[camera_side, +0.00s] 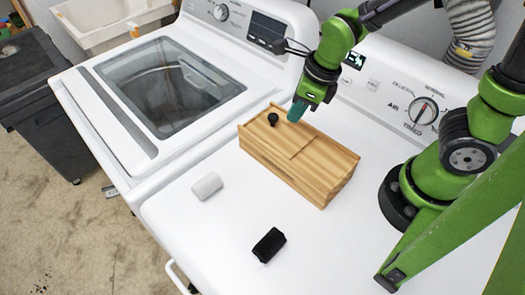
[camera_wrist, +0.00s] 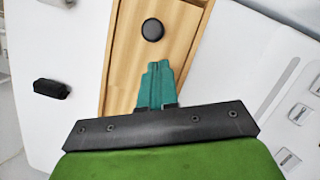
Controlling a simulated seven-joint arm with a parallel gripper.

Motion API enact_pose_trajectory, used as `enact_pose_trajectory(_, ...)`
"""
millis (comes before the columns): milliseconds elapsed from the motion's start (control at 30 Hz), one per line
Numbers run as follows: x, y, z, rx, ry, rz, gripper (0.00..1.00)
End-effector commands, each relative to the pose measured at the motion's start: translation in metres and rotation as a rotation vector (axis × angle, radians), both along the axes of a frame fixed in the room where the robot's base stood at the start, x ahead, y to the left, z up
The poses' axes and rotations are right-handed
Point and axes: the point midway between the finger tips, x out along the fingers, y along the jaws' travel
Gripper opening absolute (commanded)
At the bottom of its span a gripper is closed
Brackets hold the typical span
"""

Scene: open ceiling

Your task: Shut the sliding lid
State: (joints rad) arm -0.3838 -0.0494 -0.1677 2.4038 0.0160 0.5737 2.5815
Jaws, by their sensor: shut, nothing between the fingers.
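A long light-wood box (camera_side: 318,182) stands on the white machine top in the side view. Its flat wooden lid (camera_side: 262,130) carries a round black knob (camera_side: 273,118) near the box's left end. A cross edge shows on the top near the box's middle; I cannot tell whether any opening is uncovered. In the wrist view the knob (camera_wrist: 152,29) sits on the pale lid panel (camera_wrist: 129,62) between raised side rims. My gripper (camera_side: 297,110) has its teal fingertips together, just right of the knob. In the wrist view the fingertips (camera_wrist: 158,67) are below the knob, apart from it.
The control panel (camera_side: 405,100) rises behind. A washer (camera_side: 150,90) stands left.

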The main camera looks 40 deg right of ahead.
Motion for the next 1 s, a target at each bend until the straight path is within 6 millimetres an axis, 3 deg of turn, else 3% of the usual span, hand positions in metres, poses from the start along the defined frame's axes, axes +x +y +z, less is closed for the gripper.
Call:
enact_pose_trajectory(167, 0.014, 0.007, -0.002, 0.0, 0.0, 0.001, 0.0)
enact_pose_trajectory(567, 0.016, 0.009, -0.002, 0.0, 0.0, 0.001, 0.0)
enact_pose_trajectory(800, 0.037, 0.009, -0.003, 0.0, 0.001, 0.0, 0.0)
enact_pose_trajectory(1000, 0.038, 0.009, -0.003, -0.001, 0.0, 0.002, 0.0)
